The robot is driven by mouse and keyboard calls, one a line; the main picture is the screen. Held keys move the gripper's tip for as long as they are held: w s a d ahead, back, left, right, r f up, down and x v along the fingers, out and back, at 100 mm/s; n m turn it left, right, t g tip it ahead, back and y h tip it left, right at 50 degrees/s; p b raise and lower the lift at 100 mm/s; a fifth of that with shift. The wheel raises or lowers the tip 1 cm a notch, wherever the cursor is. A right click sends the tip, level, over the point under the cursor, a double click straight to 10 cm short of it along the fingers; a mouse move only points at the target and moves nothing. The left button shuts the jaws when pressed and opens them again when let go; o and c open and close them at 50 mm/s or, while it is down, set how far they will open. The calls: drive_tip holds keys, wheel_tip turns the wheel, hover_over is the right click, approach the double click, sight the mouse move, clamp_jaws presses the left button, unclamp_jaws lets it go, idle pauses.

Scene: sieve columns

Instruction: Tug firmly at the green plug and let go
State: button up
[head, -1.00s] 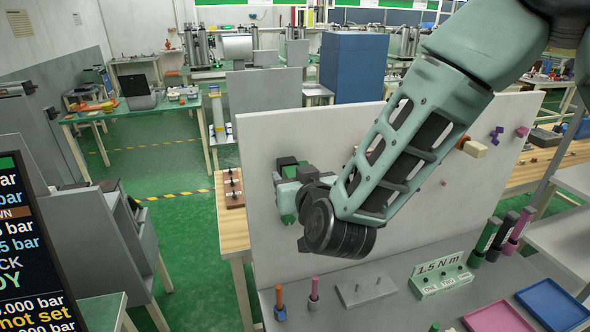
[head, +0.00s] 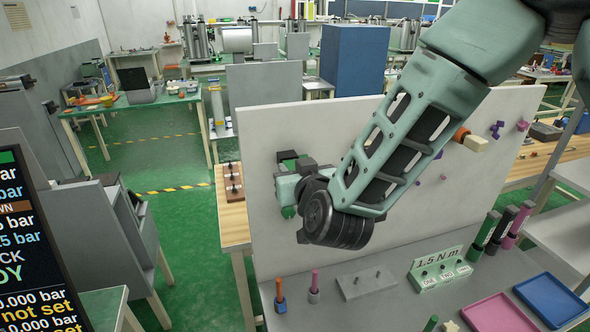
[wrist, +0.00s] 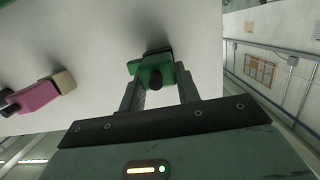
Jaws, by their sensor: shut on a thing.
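The green plug (wrist: 152,73) sits at a black socket on the pale upright panel in the wrist view. My gripper (wrist: 160,82) has its two dark fingers on either side of the plug and is shut on it. In the head view my gripper (head: 287,188) is at the left part of the panel, largely screened by my wrist and forearm. Whether the plug is fully seated is hidden.
A pink plug (wrist: 36,96) is beside the green one in the wrist view. The panel (head: 330,125) stands on a grey bench with a 1.5 N m block (head: 437,270), a pink tray (head: 497,314) and a blue tray (head: 551,300). A dark screen (head: 35,250) stands at left.

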idle(0.7)
drive_tip(key=o, duration=1.2)
drive_tip(key=shift+w, duration=0.15)
